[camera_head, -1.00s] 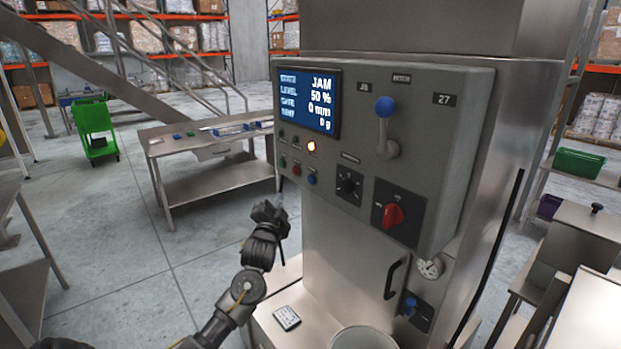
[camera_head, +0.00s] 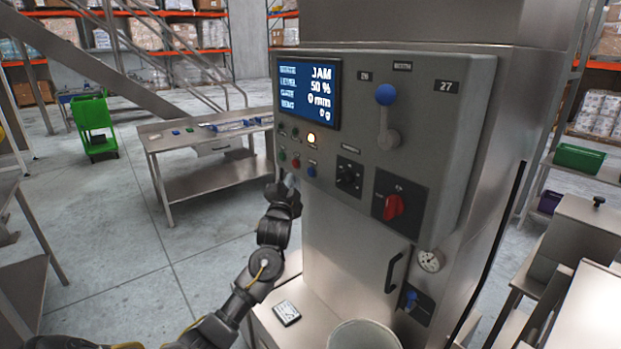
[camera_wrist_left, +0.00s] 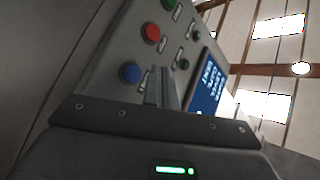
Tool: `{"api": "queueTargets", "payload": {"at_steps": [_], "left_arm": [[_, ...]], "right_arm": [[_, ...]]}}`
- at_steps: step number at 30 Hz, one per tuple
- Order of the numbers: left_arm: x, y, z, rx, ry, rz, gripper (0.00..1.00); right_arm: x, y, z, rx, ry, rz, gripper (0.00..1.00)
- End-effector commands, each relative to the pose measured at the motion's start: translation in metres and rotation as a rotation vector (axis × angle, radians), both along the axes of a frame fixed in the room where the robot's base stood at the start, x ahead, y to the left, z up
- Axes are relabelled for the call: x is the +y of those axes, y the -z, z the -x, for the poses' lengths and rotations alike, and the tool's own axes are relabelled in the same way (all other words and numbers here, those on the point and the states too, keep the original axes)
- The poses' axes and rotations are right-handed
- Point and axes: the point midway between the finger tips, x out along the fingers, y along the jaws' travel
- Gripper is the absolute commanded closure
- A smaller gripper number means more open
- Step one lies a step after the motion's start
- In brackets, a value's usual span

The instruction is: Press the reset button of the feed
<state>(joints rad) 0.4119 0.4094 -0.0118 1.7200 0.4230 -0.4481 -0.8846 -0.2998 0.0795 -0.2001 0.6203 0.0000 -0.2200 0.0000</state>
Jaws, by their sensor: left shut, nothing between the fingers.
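The feed's grey control panel (camera_head: 440,115) carries a blue screen (camera_head: 308,92) reading JAM, 50 % and 0 mm. Below the screen is a row of a green button, a red button (camera_head: 296,163) and a blue button (camera_head: 311,172). Their labels are too small to read, so I cannot tell which one is the reset. My left gripper (camera_head: 289,183) is shut and empty, just below and left of the blue button in the head view. In the left wrist view its fingers (camera_wrist_left: 163,88) point at the panel beside the blue button (camera_wrist_left: 130,73), with no contact visible. My right gripper is out of view.
A lit lamp (camera_head: 311,138) sits above the buttons. A black knob (camera_head: 348,175), a red rotary switch (camera_head: 393,207) and a blue-tipped lever (camera_head: 386,95) are to the right. A door handle (camera_head: 394,271) projects below. A steel bench (camera_head: 210,190) stands behind left.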

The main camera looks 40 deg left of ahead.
Motion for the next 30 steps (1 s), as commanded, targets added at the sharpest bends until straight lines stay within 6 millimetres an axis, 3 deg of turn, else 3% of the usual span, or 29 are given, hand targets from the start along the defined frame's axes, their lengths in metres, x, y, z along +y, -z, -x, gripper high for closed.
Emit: {"api": "queueTargets", "payload": {"at_steps": [3,12,30], "left_arm": [[-0.005,0.002,-0.015,-0.003,0.001,0.002,1.0],[-0.011,0.0,-0.037,0.0,0.001,0.0,1.0],[-0.013,0.0,-0.04,0.0,0.001,0.0,1.0]], "right_arm": [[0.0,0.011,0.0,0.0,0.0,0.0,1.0],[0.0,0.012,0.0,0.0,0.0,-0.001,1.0],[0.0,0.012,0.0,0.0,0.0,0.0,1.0]]}}
